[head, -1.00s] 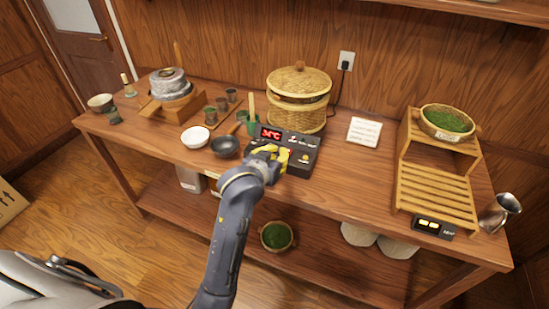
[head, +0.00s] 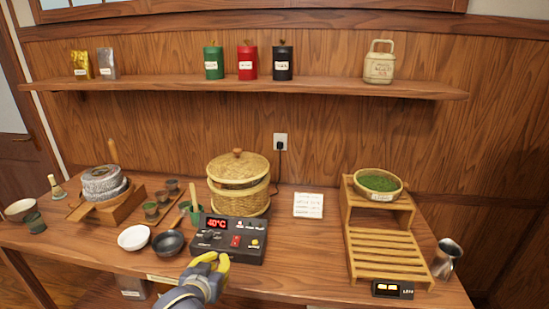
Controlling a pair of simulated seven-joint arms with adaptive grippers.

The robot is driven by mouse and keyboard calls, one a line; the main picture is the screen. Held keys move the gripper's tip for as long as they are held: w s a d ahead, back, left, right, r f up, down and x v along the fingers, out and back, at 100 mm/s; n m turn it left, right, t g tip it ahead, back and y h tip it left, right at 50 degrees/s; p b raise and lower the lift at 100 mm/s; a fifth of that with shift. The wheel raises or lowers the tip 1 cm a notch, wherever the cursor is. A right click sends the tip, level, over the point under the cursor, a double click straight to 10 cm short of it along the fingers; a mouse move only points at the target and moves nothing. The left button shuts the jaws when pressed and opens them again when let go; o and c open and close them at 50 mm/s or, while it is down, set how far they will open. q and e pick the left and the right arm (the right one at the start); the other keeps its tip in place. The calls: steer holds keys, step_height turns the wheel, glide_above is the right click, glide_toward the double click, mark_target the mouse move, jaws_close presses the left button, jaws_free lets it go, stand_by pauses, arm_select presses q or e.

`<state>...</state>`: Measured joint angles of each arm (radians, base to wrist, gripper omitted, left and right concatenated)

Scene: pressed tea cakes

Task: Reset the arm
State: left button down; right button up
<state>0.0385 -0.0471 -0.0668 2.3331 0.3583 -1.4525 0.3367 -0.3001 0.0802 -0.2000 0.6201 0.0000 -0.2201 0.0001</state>
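My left gripper (head: 212,264) has yellow fingers and sits at the front edge of the table, just in front of the black control box (head: 228,240). The arm comes up from the bottom of the head view. The fingers point toward the box and appear empty; their exact gap is hard to make out. The box has a red display reading about 40 °C, a red switch and a yellow button. My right gripper is not in view.
A bamboo steamer (head: 240,180) stands behind the box. A white bowl (head: 134,238) and a dark pan (head: 168,243) lie to its left, with a stone mill (head: 104,184) farther left. A wooden rack (head: 385,257) with a basket of green leaves (head: 379,183) stands right. Canisters line the shelf (head: 250,86).

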arm_select(q)
steer(key=s+a+f+m+g+y, duration=0.2)
steer(key=s+a+f, duration=0.3)
steer(key=s, duration=0.4)
steer(key=s+a+f+m+g+y, duration=0.1)
steer(key=s+a+f+m+g, duration=0.1)
steer(key=s+f, duration=0.55)
steer(key=s+a+f+m+g+y, duration=0.2)
steer(key=s+a+f, duration=0.2)
steer(key=s, duration=0.6)
steer(key=s+d+f+g+h, duration=0.1)
steer(key=s+d+f, duration=0.1)
steer(key=f, duration=0.9)
steer(key=s+d+f+g+h, duration=0.1)
steer(key=d+f, duration=0.1)
steer(key=f, duration=1)
steer(key=s+d+f+g+h, duration=0.1)
steer(key=s+d+f, duration=0.1)
steer(key=f, duration=0.9)
steer(key=s+f+n+g+h, duration=0.1)
steer(key=s+f+n+g, duration=0.1)
steer(key=s+f, duration=1.6)
steer(key=shift+s+a+n+g+h, duration=0.2)
steer(key=shift+s+n+g+h, duration=0.15)
steer(key=shift+s+n, duration=0.55)
steer(key=shift+s, duration=0.15)
